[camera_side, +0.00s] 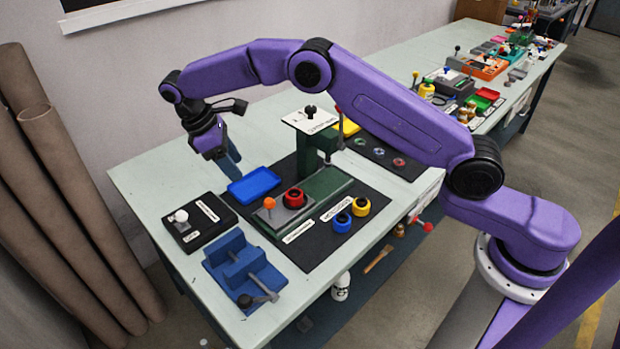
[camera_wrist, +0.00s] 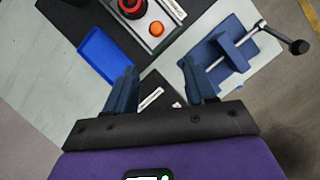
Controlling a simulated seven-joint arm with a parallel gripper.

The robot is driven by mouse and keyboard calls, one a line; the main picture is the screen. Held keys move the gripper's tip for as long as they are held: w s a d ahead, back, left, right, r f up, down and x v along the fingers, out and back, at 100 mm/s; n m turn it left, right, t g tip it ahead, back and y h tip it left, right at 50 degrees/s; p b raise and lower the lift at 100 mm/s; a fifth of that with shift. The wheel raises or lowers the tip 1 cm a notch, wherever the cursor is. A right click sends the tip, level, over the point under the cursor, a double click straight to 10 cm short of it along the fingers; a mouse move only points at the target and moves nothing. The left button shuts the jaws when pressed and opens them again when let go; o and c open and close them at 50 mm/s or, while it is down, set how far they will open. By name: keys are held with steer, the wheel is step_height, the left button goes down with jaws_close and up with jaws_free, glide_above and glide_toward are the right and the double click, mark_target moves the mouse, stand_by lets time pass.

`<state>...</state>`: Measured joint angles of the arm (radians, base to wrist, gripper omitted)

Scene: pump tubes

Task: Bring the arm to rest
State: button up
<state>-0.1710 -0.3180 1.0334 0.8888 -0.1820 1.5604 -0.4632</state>
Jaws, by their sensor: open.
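My purple arm reaches out over the pale green bench (camera_side: 140,178). My gripper (camera_side: 233,165) hangs above the bench's far left part, close behind the blue tray (camera_side: 254,184) in the side view. In the wrist view my gripper (camera_wrist: 160,85) shows two dark blue fingers spread wide apart with nothing between them. The blue tray also shows in the wrist view (camera_wrist: 105,58), just beyond the left finger. How high the fingertips are above the bench is hard to tell.
A blue vise (camera_side: 243,268) and a black box with a white knob (camera_side: 198,220) stand at the front left. A green press (camera_side: 308,150), a red ring (camera_side: 294,198), an orange knob (camera_side: 270,204) and blue (camera_side: 342,222) and yellow (camera_side: 361,206) rings are near the middle. Brown rolls (camera_side: 70,190) lean at left.

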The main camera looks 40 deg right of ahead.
steer(key=s+d+r+t+y, duration=0.1)
steer(key=s+r, duration=0.2)
steer(key=s, duration=0.3)
steer(key=s+d+r+n, duration=0.1)
steer(key=s+r, duration=0.2)
steer(key=s, duration=0.3)
steer(key=s+d+r+t+y, duration=0.1)
steer(key=s+r, duration=0.2)
steer(key=s, duration=0.4)
steer(key=s+d+y, duration=0.1)
steer(key=s+d, duration=0.5)
steer(key=s, duration=0.4)
steer(key=s+d+f+y, duration=0.1)
steer(key=s+d, duration=0.5)
steer(key=s, duration=0.4)
steer(key=shift+d+f+t, duration=0.2)
steer(key=shift+t, duration=0.1)
